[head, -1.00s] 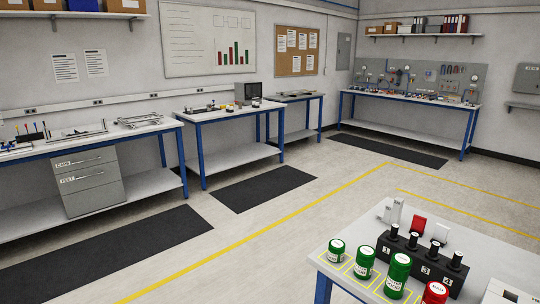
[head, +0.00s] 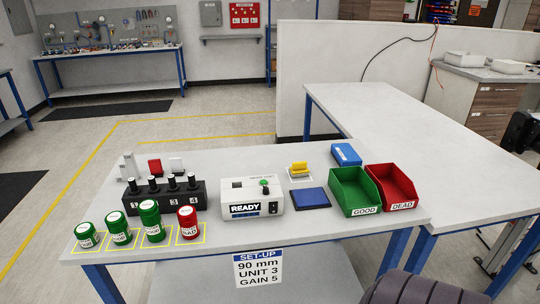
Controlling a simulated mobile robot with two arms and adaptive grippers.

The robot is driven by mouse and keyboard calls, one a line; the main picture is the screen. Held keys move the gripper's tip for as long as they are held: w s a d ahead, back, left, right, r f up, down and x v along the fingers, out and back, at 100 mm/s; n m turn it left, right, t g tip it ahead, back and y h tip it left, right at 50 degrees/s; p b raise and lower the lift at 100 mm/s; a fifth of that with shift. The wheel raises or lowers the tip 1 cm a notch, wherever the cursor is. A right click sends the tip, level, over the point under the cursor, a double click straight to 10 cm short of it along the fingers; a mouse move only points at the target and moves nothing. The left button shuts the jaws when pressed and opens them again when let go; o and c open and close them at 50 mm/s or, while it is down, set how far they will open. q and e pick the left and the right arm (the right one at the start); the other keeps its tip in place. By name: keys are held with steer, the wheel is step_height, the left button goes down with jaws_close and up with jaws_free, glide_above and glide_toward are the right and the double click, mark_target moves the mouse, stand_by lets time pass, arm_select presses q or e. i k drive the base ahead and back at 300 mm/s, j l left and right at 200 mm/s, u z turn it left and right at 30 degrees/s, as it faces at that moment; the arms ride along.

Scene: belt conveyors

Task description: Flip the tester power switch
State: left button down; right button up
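The tester (head: 239,198) is a white box in the middle of the near table, with its front facing me. Its dark front label reads READY. A small black switch (head: 273,207) sits at the lower right of its front. A green knob or button (head: 264,184) is at its upper right. Whether the switch is on or off is too small to tell. Neither of my grippers is in view. A dark grey rounded part at the bottom right edge may be part of my own arm.
Left of the tester stand a black block (head: 155,203) with numbered black plugs, green jars (head: 120,233) and a red jar (head: 187,222). Right are a blue pad (head: 310,198), a yellow piece (head: 299,168), a green GOOD bin (head: 354,192) and a red DEAD bin (head: 393,188). A SET-UP sign (head: 258,268) hangs in front.

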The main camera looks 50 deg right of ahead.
mark_target(272, 207)
steer(key=z, duration=1.4)
